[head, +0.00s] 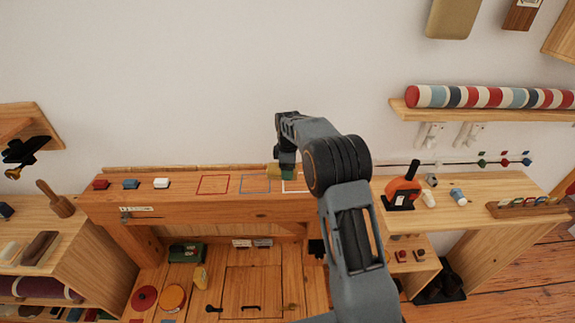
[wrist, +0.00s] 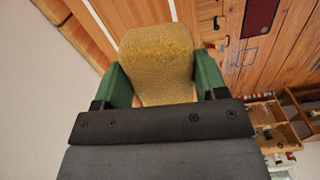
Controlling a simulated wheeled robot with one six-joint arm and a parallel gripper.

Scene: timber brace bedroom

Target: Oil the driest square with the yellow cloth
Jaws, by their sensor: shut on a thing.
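My gripper (head: 284,172) is shut on the yellow cloth (head: 273,170) and holds it at the right part of the orange-brown timber beam (head: 190,205). In the wrist view the cloth (wrist: 157,55) is a thick, rough yellow pad between my two green fingers. On the beam top are a red outlined square (head: 213,185), a blue outlined square (head: 255,184) and a white outlined square (head: 291,186), partly hidden by my gripper and arm. The cloth is near the blue and white squares; I cannot tell whether it touches the wood. Which square is driest is not clear.
Below lies a board with a green box (head: 187,252) and a yellow bottle (head: 200,277). An orange-and-black tool (head: 403,190) stands on the right bench.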

